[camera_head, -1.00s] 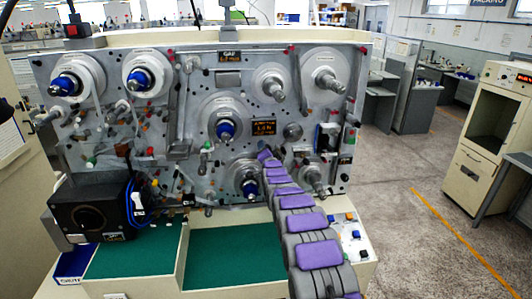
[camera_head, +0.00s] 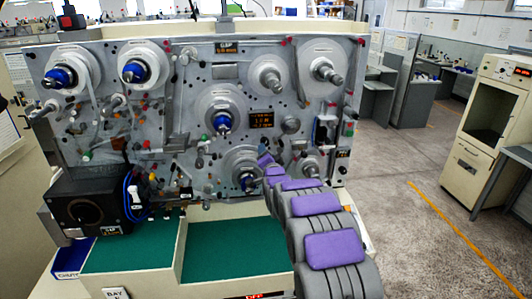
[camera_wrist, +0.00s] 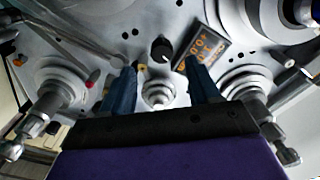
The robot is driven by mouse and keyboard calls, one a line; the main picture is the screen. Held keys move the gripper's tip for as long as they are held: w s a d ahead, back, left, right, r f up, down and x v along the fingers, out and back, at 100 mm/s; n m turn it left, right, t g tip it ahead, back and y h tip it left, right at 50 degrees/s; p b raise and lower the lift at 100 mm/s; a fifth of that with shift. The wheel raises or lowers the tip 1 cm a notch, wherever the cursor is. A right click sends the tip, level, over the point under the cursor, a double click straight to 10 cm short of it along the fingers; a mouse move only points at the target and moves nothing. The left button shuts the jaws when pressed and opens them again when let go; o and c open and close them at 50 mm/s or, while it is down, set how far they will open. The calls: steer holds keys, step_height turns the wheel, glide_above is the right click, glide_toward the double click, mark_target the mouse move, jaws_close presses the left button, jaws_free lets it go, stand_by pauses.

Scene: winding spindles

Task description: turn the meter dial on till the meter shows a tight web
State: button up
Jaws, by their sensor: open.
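The meter (camera_head: 262,118) is a dark panel with orange characters on the upright grey machine face. It also shows tilted in the wrist view (camera_wrist: 205,46); its reading is too small and blurred to be sure of. A black knob with a white mark, seemingly the meter dial (camera_wrist: 161,49), sits beside the meter in the wrist view. I cannot pick it out in the head view. My gripper (camera_wrist: 160,76) is open, its two blue fingers apart and pointing toward the panel, with the knob showing between and beyond their tips. Nothing is held. In the head view my gripper (camera_head: 264,160) is below the meter.
White reels on spindles surround the meter, with a blue-hubbed one (camera_head: 222,121) to its left. A pale cone (camera_wrist: 160,92) shows between my fingers, and metal spindles stick out at both sides. A black box (camera_head: 90,205) stands lower left. Open floor (camera_head: 425,225) lies right.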

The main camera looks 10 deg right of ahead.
steer(key=s, duration=0.8)
steer(key=shift+f+b, duration=0.15)
steer(key=shift+b, duration=0.15)
steer(key=shift+a, duration=0.1)
steer(key=n+b, duration=0.1)
steer(key=n, duration=1.9)
glide_toward(266, 144)
steer(key=shift+w, duration=3.05)
steer(key=shift+w+f, duration=0.1)
steer(key=shift+w, duration=1.8)
steer(key=shift+w+a, duration=0.1)
steer(key=shift+w, duration=0.7)
